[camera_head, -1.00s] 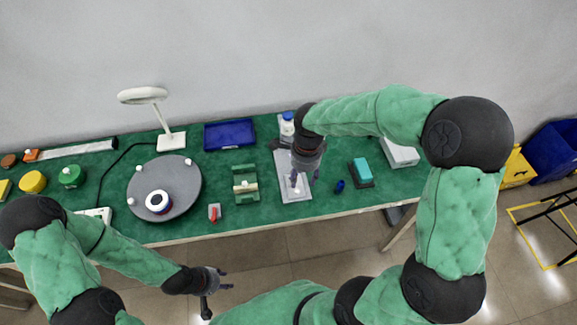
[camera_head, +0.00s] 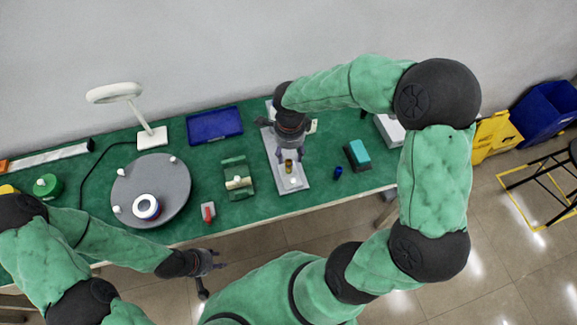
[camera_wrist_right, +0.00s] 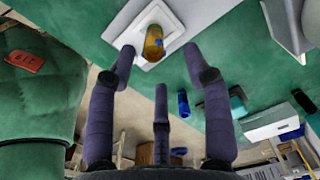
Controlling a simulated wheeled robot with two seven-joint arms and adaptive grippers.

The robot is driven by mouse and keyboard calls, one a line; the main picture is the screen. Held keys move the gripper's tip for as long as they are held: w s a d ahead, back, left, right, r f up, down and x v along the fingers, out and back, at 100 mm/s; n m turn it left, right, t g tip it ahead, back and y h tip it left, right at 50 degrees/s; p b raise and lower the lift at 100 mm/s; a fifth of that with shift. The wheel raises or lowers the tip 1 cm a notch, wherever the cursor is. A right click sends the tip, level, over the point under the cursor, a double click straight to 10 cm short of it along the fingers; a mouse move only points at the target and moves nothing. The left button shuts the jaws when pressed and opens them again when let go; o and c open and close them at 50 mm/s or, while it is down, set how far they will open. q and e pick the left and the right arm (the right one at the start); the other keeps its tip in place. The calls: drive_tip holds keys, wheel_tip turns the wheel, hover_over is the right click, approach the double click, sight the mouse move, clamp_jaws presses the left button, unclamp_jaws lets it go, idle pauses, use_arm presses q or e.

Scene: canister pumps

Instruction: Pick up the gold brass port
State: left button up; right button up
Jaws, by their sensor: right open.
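The gold brass port (camera_head: 288,167) stands on the grey plate (camera_head: 296,183) near the middle of the table, just under my right gripper. In the right wrist view the port (camera_wrist_right: 153,42) rises from a white square base, slightly tilted in the picture, with a blue patch on its side. My right gripper (camera_head: 289,153) points down with its fingers spread. In the right wrist view my right gripper (camera_wrist_right: 159,62) is open and empty, its fingertips around and just short of the port. My left gripper (camera_head: 212,270) hangs open and empty off the table's front edge.
A white knob (camera_head: 293,181) sits in front of the port. To the right are a small blue part (camera_head: 338,172) and a teal-topped block (camera_head: 358,153). To the left are a green fixture (camera_head: 237,178), a blue tray (camera_head: 214,125) and a round grey turntable (camera_head: 175,190).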

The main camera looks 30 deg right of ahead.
sight(288, 161)
drive_tip(key=f, duration=0.1)
drive_tip(key=f+b, duration=0.1)
drive_tip(key=f, duration=0.1)
drive_tip(key=shift+s+a+f, duration=0.25)
drive_tip(key=shift+a+f, duration=0.05)
drive_tip(key=shift+f, duration=0.6)
clamp_jaws()
drive_tip(key=shift+r, duration=0.1)
